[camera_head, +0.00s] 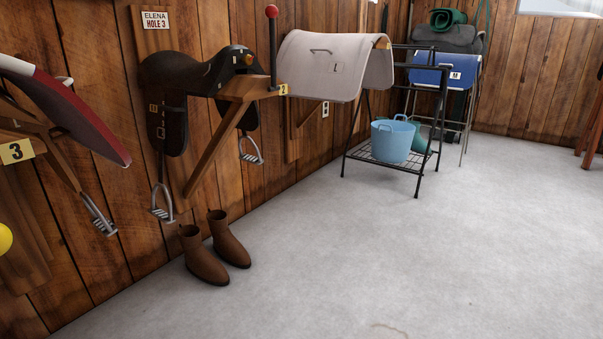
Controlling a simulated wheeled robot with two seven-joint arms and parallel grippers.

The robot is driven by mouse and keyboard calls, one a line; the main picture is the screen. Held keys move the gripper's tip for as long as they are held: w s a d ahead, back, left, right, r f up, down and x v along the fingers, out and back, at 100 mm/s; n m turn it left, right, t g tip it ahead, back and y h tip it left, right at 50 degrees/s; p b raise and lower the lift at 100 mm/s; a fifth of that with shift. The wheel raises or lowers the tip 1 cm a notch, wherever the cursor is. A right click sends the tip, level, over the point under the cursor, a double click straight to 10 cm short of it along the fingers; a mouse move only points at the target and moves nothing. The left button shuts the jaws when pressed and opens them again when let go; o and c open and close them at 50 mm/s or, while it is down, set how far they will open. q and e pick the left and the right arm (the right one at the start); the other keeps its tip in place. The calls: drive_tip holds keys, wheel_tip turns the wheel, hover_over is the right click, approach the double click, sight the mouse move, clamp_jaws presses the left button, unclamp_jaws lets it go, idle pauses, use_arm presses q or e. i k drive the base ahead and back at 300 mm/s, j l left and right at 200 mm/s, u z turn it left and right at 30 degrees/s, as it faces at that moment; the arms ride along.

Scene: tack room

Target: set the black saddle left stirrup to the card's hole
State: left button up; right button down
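The black saddle (185,75) sits on a wooden wall rack (222,140) tagged 2. A stirrup (162,205) hangs low on a strap below its near flap. The other stirrup (250,151) hangs on the far side, higher in the picture. I cannot tell which strap hole either is set to. The card (155,20) on the wall above reads ELENA, HOLE 3. Neither of my grippers is in view.
Brown boots (204,257) stand on the floor below the saddle. A dark red saddle piece (85,120) is at left by tag 3. A white pad (330,65) and a black rack (400,172) with a blue bucket (392,141) stand further back. The grey floor at right is clear.

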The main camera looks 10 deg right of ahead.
sight(258, 161)
drive_tip(key=i, duration=1.9)
